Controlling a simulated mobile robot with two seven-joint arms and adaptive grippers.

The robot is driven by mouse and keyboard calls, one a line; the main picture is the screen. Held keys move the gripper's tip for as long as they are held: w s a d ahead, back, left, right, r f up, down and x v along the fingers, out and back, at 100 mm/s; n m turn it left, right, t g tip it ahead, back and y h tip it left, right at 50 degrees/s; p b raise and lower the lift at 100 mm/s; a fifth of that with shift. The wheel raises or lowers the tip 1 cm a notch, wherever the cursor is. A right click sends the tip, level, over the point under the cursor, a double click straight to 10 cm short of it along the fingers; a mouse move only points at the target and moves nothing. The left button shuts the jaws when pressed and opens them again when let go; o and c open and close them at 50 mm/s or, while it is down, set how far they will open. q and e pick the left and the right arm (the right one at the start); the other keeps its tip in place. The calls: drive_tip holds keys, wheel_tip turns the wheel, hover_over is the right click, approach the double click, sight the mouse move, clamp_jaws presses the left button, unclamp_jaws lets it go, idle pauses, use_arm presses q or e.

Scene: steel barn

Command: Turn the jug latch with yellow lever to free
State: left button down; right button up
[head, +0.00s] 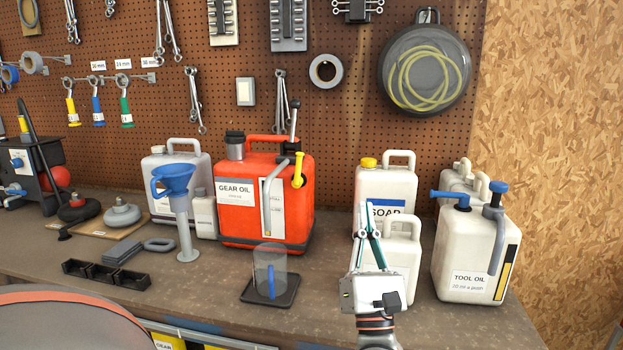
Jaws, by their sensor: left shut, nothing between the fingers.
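The orange gear oil jug (236,218) stands on the bench, left of the picture's middle. A short yellow lever (299,166) sits at its upper right corner, beside a dark pump head and a grey spout tube. The lever looks roughly upright; its latch position cannot be told. My left gripper (369,206) points up at the right of the jug, in front of the white soap jugs. Its fingers are shut and empty, and it is clear of the lever. My right gripper is not in view.
A clear measuring cup with a blue handle (271,271) stands on a dark tray (287,297) in front of the jug. A blue funnel (175,180) stands left. White soap (386,184) and tool oil (465,250) jugs stand right. A pegboard (345,135) rises behind.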

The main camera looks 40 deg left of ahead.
use_arm(q)
drive_tip(key=a+r+n+g+y, duration=0.3)
drive_tip(key=a+n+g, duration=0.45)
drive_tip(key=n, duration=0.65)
drive_tip(key=n+g+h, duration=0.4)
drive_tip(key=n+h, duration=0.2)
drive_tip(key=n, duration=0.4)
approach(299, 169)
drive_tip(key=w+a, duration=0.1)
drive_tip(key=w, duration=0.4)
drive_tip(key=a, duration=0.3)
drive_tip(key=a+r, duration=0.1)
drive_tip(key=shift+s+a, duration=0.3)
drive_tip(key=shift+s, duration=0.1)
